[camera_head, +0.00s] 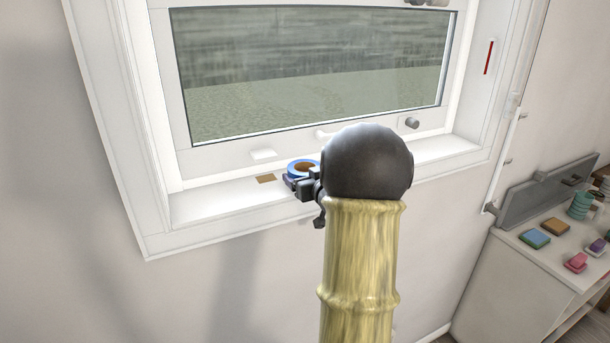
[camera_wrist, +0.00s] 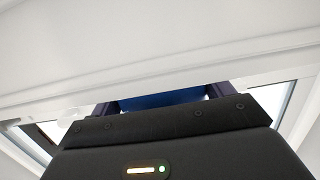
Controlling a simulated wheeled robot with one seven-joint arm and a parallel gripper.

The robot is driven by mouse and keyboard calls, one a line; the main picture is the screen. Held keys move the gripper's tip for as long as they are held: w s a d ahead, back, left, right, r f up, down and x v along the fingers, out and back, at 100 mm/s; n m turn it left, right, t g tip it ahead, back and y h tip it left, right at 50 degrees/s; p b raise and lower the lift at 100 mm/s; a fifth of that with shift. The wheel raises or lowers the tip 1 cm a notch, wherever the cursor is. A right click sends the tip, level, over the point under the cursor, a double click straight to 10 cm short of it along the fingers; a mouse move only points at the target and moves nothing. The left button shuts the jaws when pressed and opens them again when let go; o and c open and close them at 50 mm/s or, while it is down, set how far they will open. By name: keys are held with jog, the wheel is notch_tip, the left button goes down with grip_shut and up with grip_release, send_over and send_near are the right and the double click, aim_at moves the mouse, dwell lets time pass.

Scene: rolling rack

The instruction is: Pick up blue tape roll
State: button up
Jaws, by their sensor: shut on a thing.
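The blue tape roll (camera_head: 303,166) is a blue ring with a brown core at the window sill, its near side partly hidden by my gripper. My gripper (camera_head: 297,182) is at the near edge of the roll and shut on it. In the wrist view a strip of the blue tape roll (camera_wrist: 160,99) shows between the two dark fingers of my gripper (camera_wrist: 158,102). I cannot tell whether the roll touches the sill.
The white window sill (camera_head: 215,203) runs below the closed-looking window. A small brown piece (camera_head: 265,179) and a white block (camera_head: 263,154) are left of the roll. A window handle (camera_head: 335,132) is behind my arm. A white cabinet (camera_head: 520,285) with several small items stands at right.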

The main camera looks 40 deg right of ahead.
notch_tip(320, 180, up, 10)
jog(key=shift+b, duration=0.4)
dwell(0.7)
